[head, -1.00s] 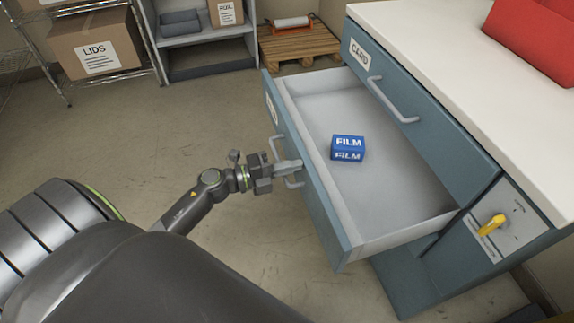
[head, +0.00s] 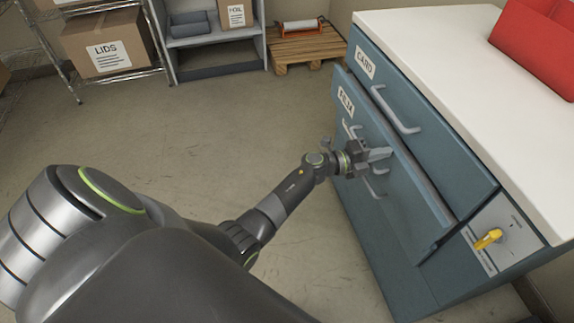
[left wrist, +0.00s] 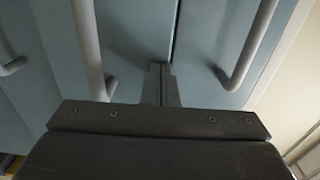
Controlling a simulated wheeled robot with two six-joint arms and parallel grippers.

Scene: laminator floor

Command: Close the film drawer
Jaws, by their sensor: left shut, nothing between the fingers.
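The film drawer (head: 400,178) is a blue drawer front with a label, below the card drawer (head: 425,125). It stands out only a little from the cabinet, with a narrow gap along its top edge; its inside is hidden. My left gripper (head: 380,154) is shut and empty, with its fingertips at the drawer front by the film drawer's handle (head: 373,185). In the left wrist view the shut fingers (left wrist: 161,75) point at the blue front, near the seam between the drawers. I cannot tell whether they touch it. My right gripper is not in view.
A white worktop (head: 460,70) with a red bin (head: 540,45) tops the cabinet. A yellow rotary switch (head: 488,239) is at the right of the drawers. A wooden pallet (head: 295,48) and shelves with boxes stand behind. The floor at left is clear.

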